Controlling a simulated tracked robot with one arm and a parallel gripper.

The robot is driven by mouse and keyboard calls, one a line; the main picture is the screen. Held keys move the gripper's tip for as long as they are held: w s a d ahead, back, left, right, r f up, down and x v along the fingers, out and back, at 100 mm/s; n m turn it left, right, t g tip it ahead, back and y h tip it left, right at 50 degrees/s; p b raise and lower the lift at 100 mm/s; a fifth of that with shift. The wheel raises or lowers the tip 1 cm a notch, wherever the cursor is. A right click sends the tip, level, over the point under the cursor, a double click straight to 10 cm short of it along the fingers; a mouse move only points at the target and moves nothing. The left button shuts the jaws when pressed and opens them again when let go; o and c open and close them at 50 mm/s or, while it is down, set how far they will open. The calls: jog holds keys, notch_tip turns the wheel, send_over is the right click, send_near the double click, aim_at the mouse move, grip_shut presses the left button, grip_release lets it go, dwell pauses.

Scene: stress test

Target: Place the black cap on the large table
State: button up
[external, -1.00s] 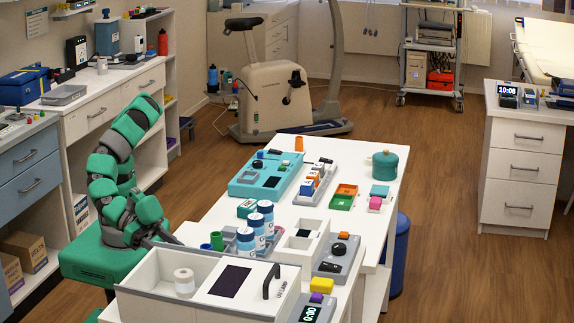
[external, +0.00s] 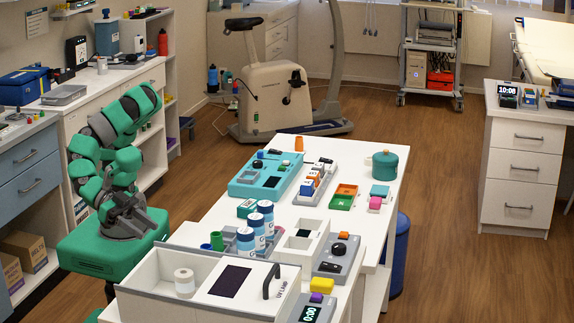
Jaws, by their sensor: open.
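The large white table (external: 345,150) runs through the middle of the view, with many small items on it. A small black round piece (external: 343,235) sits on a grey device near the table's right edge; I cannot tell whether it is the black cap or a knob. My gripper (external: 130,217) is at the left over my green base, drawn in close to the arm and apart from the table. It is open; its fingers are small and partly merge with the arm, and I see nothing held in it.
A white open bin (external: 160,275) with a white roll and a dark-screened box (external: 232,281) stand at the table's near end. Three blue-white bottles (external: 265,217) and a green cup (external: 217,241) stand behind them. A teal pot (external: 385,165) is at the far right. Bare tabletop shows around it.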

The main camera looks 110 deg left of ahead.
jog(key=w+a+r+n+t+h, duration=0.2)
jog(key=w+r, duration=0.6)
jog(key=r, duration=0.3)
jog(key=w+a+r+n+t+h, duration=0.1)
jog(key=w+a+r+n, duration=0.1)
jog(key=w+r, duration=0.75)
jog(key=w+a+r+m+t+h, duration=0.1)
jog(key=a+r+m, duration=0.3)
jog(key=a+r, duration=1.4)
jog(key=shift+w+r+h, duration=0.4)
jog(key=shift+r+h, duration=0.15)
jog(key=shift+h, duration=0.15)
jog(key=s+a+y, duration=0.1)
jog(key=a+y, duration=0.1)
jog(key=a, duration=0.3)
jog(key=s+a+g+y, duration=0.1)
jog(key=a+y, duration=0.1)
jog(key=a, duration=0.3)
jog(key=s+a+n+y, duration=0.1)
jog(key=s+a+y, duration=0.1)
jog(key=a, duration=0.3)
jog(key=shift+a+f+g+y, duration=0.1)
jog(key=shift+f+g+y, duration=0.3)
jog(key=shift+y, duration=0.2)
jog(key=shift+c, duration=0.4)
jog(key=shift+s+a+y, duration=0.15)
jog(key=shift+a+y, duration=0.15)
jog(key=shift+a, duration=0.15)
jog(key=shift+c, duration=0.6)
